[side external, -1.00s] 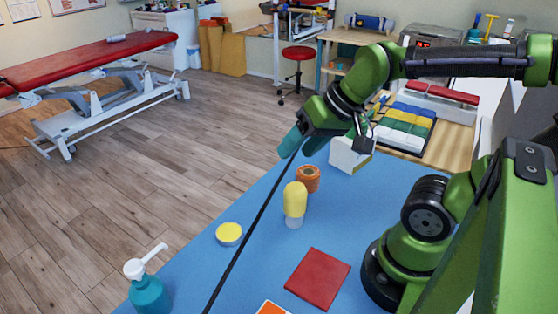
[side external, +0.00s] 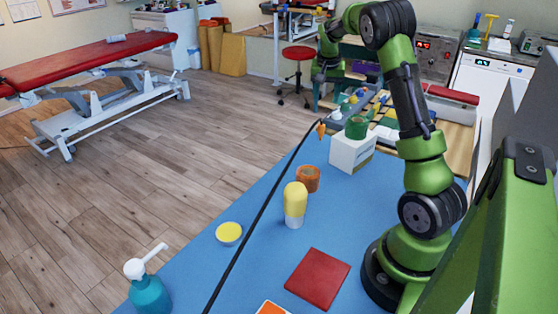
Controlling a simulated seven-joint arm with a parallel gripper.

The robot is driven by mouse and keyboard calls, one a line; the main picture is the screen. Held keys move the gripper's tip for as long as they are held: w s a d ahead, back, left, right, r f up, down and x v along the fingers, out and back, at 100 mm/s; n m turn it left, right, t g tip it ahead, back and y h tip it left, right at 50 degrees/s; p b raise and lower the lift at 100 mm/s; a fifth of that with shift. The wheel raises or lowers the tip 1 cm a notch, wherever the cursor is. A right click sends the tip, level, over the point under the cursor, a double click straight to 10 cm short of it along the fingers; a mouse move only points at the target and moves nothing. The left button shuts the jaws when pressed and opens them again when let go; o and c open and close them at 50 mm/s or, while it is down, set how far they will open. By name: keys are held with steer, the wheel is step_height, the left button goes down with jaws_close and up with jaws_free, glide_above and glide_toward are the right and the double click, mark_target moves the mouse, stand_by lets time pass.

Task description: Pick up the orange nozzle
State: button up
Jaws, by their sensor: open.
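The orange nozzle (side external: 320,129) is a small orange cone near the far left edge of the blue table (side external: 262,270). It appears to be at the far end of a long thin black line (side external: 265,206), which runs along the table toward the camera.
A white box (side external: 351,154) with a green roll (side external: 357,127) stands right of the nozzle. Nearer are an orange roll (side external: 308,179), a yellow-topped bottle (side external: 295,203), a yellow-topped tub (side external: 229,234), a red square (side external: 318,278) and a teal pump bottle (side external: 149,294). Small bottles crowd behind the nozzle.

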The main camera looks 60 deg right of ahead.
mark_target(321, 129)
steer(key=x, duration=1)
steer(key=shift+a+f, duration=0.1)
steer(key=shift+f, duration=0.25)
steer(key=shift+w+x, duration=0.15)
steer(key=shift+x, duration=1.35)
steer(key=shift+w+x, duration=0.15)
steer(key=shift+x, duration=1.35)
steer(key=shift+r, duration=0.1)
steer(key=shift+c, duration=0.2)
jaws_close()
